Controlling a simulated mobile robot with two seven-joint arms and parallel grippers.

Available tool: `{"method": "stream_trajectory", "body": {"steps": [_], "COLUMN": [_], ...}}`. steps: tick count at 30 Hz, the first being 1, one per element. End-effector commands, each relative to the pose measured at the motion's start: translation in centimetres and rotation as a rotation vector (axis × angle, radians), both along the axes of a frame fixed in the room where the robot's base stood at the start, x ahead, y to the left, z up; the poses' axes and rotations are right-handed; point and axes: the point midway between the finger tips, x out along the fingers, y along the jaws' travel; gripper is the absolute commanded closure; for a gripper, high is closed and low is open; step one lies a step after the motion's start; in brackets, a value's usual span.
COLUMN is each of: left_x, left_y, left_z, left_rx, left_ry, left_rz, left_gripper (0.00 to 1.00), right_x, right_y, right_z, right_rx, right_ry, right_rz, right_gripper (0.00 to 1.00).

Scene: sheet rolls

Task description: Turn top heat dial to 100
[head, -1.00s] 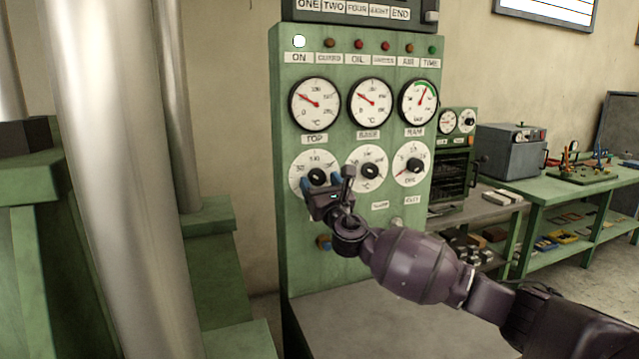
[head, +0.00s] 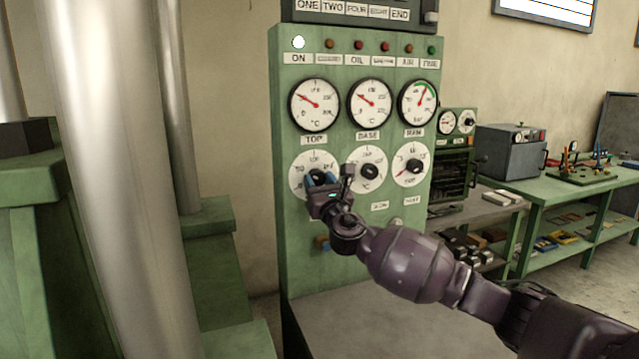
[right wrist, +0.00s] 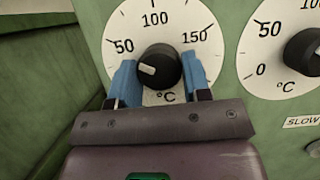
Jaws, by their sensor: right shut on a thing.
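The top heat dial (head: 316,159) is a white disc with a black knob on the green panel (head: 290,240), below the gauge labelled TOP (head: 315,104). The right wrist view shows its face (right wrist: 128,24) with 50 at left, 100 at top and 150 at right. The white mark on the black knob (right wrist: 165,62) points left and slightly down, below the 50. My right gripper (head: 322,180) has its blue fingers on either side of the knob, shut on it. In the head view the gripper hides the dial's lower part. My left gripper is out of view.
The base dial (head: 368,155) sits close to the right, with a third dial (head: 412,150) beyond it. A large metal column (head: 115,180) stands at the left. A green bench (head: 560,185) with a grey box stands at the right.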

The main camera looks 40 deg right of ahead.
Motion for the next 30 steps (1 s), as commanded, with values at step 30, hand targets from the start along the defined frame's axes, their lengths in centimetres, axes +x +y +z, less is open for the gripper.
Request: {"method": "stream_trajectory", "body": {"steps": [30], "left_x": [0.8], "left_y": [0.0], "left_z": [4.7], "left_rx": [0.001], "left_ry": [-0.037], "left_rz": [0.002], "left_gripper": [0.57], "right_x": [0.1], "right_y": [0.5], "right_z": [0.4], "right_rx": [0.783], "right_ry": [-0.189], "right_rz": [0.000], "right_gripper": [0.80]}}
